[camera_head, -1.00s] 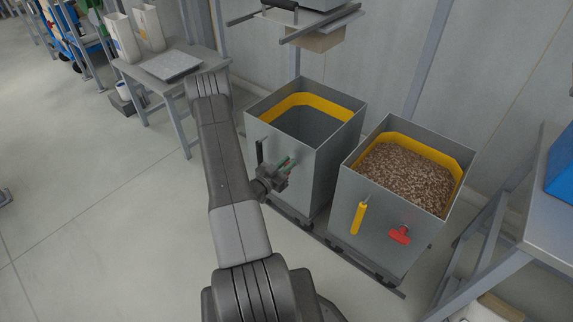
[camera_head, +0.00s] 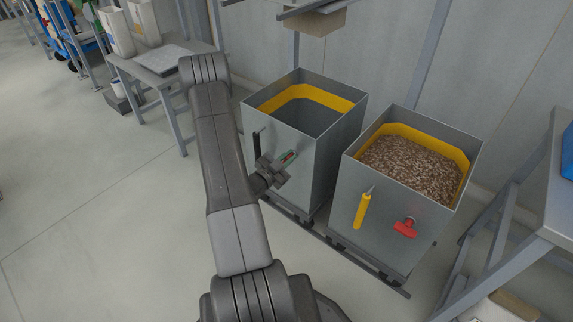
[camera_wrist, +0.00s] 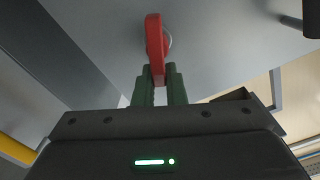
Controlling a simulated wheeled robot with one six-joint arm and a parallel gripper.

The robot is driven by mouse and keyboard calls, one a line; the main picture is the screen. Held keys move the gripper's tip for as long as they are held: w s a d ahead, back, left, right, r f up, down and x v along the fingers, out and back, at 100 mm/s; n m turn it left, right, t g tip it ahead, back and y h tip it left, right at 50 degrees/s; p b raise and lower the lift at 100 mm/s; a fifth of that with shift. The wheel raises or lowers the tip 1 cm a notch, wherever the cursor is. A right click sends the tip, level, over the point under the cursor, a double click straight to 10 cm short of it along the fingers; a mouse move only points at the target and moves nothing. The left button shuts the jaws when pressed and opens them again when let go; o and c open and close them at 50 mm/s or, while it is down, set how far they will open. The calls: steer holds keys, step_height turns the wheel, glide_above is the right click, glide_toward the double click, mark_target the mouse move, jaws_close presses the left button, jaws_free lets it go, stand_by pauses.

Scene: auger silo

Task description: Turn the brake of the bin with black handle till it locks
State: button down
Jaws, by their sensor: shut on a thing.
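The bin with the black handle (camera_head: 287,130) is the left grey bin in the head view, with a yellow inner rim and an empty-looking inside. Its upright black handle (camera_head: 256,143) is on the front wall. My gripper (camera_head: 288,158) is at that wall, right of the handle. In the wrist view, its green fingers (camera_wrist: 159,88) are shut on the lower end of the red brake (camera_wrist: 155,40). The brake looks roughly in line with the fingers against the grey wall. In the head view, the gripper hides most of the brake.
A second grey bin (camera_head: 345,200) stands close on the right, filled with brown pellets. It has a yellow handle (camera_head: 362,208) and a red brake (camera_head: 405,228). A grey table (camera_head: 160,62) stands at back left. The floor at left is clear.

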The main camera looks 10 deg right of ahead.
steer(key=m+b, duration=0.1)
steer(key=b, duration=0.1)
steer(key=f+m+b, duration=0.1)
steer(key=m+b, duration=0.2)
steer(key=b, duration=0.1)
steer(key=shift+s+d+f+m+b, duration=0.25)
steer(key=shift+s+d+m+b, duration=0.05)
steer(key=shift+s+m+b, duration=0.1)
steer(key=m+b, duration=0.2)
steer(key=shift+s+d+f+m, duration=0.1)
steer(key=shift+s+m, duration=0.05)
steer(key=shift+m, duration=0.15)
steer(key=m, duration=0.2)
steer(key=shift+s+d+f+m+b, duration=0.1)
steer(key=shift+f+m+b, duration=0.05)
steer(key=shift+m+b, duration=0.2)
steer(key=shift+f+m, duration=0.3)
steer(key=shift+m, duration=1.05)
steer(key=c, duration=1.5)
jaws_free()
